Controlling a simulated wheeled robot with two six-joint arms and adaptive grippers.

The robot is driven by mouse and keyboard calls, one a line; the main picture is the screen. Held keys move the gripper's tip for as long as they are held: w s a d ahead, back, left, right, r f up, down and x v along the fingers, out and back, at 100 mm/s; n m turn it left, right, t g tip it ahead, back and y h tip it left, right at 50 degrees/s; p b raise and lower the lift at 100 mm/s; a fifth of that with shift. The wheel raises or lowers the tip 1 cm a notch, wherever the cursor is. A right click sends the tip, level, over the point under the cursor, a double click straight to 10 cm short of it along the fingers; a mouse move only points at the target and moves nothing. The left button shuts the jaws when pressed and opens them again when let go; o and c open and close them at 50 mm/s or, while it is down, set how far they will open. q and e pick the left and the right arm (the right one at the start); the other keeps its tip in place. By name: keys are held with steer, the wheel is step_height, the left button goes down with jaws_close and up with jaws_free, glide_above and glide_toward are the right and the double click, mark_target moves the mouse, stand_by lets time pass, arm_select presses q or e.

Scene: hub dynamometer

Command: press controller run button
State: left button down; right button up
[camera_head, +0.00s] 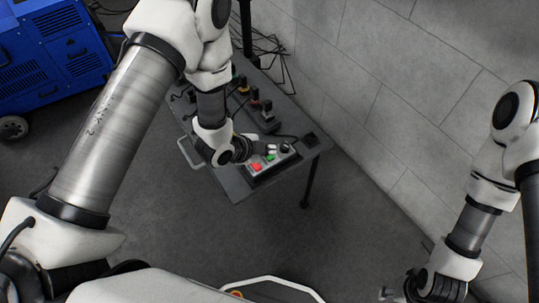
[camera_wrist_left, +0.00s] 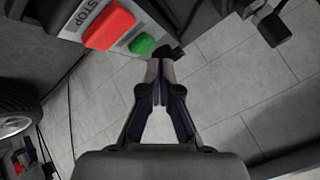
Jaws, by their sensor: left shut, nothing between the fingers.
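The controller (camera_head: 283,158) is a light-grey box on the dark table, with a red button (camera_head: 256,167), a green button (camera_head: 270,157) and a black knob (camera_head: 284,148). In the left wrist view, the red button (camera_wrist_left: 110,25) sits beside the word STOP, and the green button (camera_wrist_left: 143,43) is right of it. My left gripper (camera_head: 259,148) is over the controller, shut and empty. In the left wrist view its fingertips (camera_wrist_left: 160,64) appear just below and right of the green button; contact cannot be told. My right gripper (camera_head: 388,293) is low at the right, far from the controller; its finger opening is unclear.
The dark table (camera_head: 240,187) also carries several black devices and cables (camera_head: 262,112) behind the controller. A grey tiled wall (camera_head: 400,90) runs close behind the table. A blue wheeled machine (camera_head: 50,60) stands at the far left. Floor in front of the table is clear.

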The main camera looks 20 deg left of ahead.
mark_target(268, 158)
arm_select(q)
steer(key=shift+f, duration=0.1)
stand_by(0.3)
steer(key=shift+f, duration=0.35)
steer(key=shift+f+b, duration=0.45)
steer(key=shift+b, duration=0.1)
stand_by(0.4)
steer(key=shift+r, duration=0.1)
steer(key=shift+r+p, duration=0.8)
steer(key=shift+r, duration=0.05)
step_height(268, 158, up, 5)
steer(key=p, duration=0.4)
stand_by(0.8)
